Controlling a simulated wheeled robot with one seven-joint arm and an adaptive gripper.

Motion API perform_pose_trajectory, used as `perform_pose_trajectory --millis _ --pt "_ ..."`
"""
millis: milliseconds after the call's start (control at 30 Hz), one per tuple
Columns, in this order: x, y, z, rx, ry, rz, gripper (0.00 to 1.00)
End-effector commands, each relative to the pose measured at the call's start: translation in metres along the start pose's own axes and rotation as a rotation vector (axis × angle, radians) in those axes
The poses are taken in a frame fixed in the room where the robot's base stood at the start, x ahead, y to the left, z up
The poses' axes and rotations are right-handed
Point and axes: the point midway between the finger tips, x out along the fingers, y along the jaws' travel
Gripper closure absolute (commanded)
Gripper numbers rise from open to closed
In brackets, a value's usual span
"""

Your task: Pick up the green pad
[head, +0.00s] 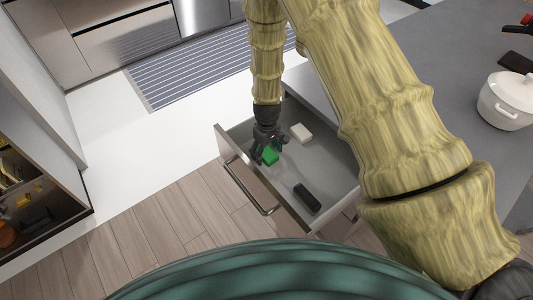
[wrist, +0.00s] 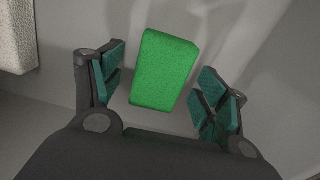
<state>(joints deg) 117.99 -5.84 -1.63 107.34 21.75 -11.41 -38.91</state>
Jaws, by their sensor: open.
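The green pad (head: 270,155) lies in an open drawer (head: 325,165), near the drawer's front panel. In the wrist view the green pad (wrist: 165,70) is a bright green block with a slightly rough surface. My gripper (head: 268,150) is down in the drawer at the pad, and hides part of it in the head view. In the wrist view my gripper (wrist: 160,95) is open, with one dark teal-padded finger on each side of the pad. Gaps show between the pad and both fingers.
A white block (head: 301,132) lies behind the pad in the drawer; it also shows at the left of the wrist view (wrist: 15,38). A black object (head: 307,197) lies toward the drawer's right. A white pot (head: 506,100) stands on the grey counter (head: 430,65). The drawer walls surround my gripper.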

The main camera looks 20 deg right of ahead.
Motion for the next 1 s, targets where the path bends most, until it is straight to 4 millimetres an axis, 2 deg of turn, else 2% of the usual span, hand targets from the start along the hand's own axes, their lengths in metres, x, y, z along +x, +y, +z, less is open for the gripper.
perform_pose_trajectory --millis 233,267,467,500,833,1000 --pt "0.001 0.0 0.0 0.0 0.001 0.0 0.26" --pt "0.001 0.0 0.0 0.0 0.001 0.0 0.3" --pt "0.001 0.0 0.0 0.0 0.001 0.0 0.66" --pt "0.001 0.0 0.0 0.0 0.001 0.0 0.68" --pt "0.0 0.0 -0.001 0.0 0.001 0.001 0.68" --pt "-0.01 0.001 -0.002 -0.001 0.004 0.002 0.68"
